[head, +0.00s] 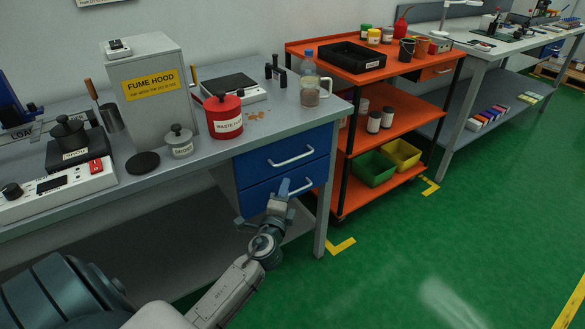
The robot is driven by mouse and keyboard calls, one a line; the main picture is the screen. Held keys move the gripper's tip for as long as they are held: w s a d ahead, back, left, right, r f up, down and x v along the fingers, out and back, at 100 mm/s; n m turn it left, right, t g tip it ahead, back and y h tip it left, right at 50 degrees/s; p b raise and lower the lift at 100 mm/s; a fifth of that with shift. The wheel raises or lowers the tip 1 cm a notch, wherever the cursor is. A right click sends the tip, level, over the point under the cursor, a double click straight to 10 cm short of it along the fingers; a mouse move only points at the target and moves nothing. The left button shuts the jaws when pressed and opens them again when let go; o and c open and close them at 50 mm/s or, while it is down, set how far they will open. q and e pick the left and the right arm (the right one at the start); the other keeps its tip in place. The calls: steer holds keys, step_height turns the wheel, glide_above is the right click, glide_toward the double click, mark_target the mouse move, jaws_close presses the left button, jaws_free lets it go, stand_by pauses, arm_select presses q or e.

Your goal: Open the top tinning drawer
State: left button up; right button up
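The workbench (262,128) has two blue drawers at its right end, one above the other. The top drawer (262,163) has a pale bar handle (291,157) and looks shut. The lower drawer (256,198) has a similar handle (301,188) and also looks shut. No tinning label can be read on either. My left gripper (285,190) is in front of the lower drawer, beside its handle and below the top drawer's handle. It hides part of the lower drawer. Its fingers are too small to tell their opening or any contact. My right gripper is out of view.
An orange cart (400,93) stands just right of the drawers. The green floor (400,260) in front is clear.

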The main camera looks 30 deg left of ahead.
mark_target(293, 160)
arm_select(q)
steer(key=shift+t, duration=0.3)
steer(key=x, duration=0.3)
steer(key=r+x, duration=0.1)
steer(key=x, duration=0.3)
steer(key=p+x, duration=0.1)
steer(key=x, duration=0.3)
steer(key=shift+s+r, duration=0.1)
steer(key=shift+r, duration=0.3)
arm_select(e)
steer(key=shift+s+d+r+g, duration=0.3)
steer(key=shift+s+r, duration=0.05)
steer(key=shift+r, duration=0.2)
arm_select(q)
steer(key=shift+d, duration=0.1)
jaws_close()
